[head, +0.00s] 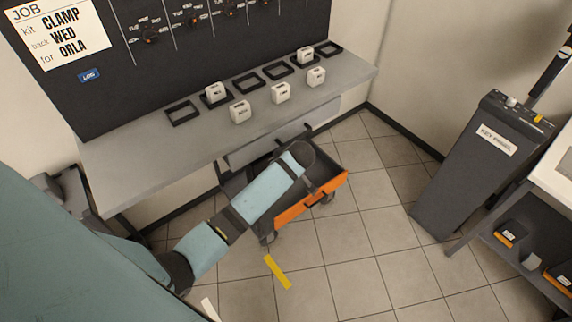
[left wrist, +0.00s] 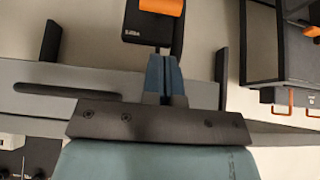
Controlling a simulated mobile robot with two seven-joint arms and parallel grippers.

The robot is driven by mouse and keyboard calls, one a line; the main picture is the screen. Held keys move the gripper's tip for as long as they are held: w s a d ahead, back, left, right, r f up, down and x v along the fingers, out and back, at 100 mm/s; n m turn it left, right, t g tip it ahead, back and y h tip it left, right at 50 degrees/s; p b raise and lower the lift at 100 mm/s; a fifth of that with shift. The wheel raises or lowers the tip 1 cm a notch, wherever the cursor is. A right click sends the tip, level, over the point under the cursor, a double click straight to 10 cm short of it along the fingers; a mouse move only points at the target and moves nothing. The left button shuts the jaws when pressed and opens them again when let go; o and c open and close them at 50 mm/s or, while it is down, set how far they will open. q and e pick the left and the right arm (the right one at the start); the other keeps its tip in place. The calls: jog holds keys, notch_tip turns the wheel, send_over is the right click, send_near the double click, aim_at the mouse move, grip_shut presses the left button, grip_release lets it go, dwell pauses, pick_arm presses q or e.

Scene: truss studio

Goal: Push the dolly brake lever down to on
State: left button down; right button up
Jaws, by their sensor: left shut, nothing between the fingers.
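The dolly (head: 312,197), with a dark tray and orange front edge on castors, stands partly under the bench. My left arm reaches across it in the head view and hides part of it. My left gripper (left wrist: 164,62) shows in the left wrist view, with its blue fingers together and empty. Just beyond the fingertips is a dark plate (left wrist: 143,33) with a small pale label. An orange-gripped lever (left wrist: 162,6) is at the top of that plate, cut by the picture edge. Whether the fingers touch the plate or lever is unclear. My right gripper is not in view.
The grey bench (head: 130,180) holds several white blocks and black frames. A dark cabinet (head: 480,165) and a shelf unit (head: 525,270) stand at the right. Tiled floor (head: 370,250) is clear in front of the dolly, with a yellow strip (head: 277,271) on it.

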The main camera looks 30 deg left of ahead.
pick_arm(q)
jog(key=shift+s+r, duration=0.15)
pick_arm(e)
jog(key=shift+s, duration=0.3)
pick_arm(q)
jog(key=x, duration=1)
jog(key=shift+p, duration=0.3)
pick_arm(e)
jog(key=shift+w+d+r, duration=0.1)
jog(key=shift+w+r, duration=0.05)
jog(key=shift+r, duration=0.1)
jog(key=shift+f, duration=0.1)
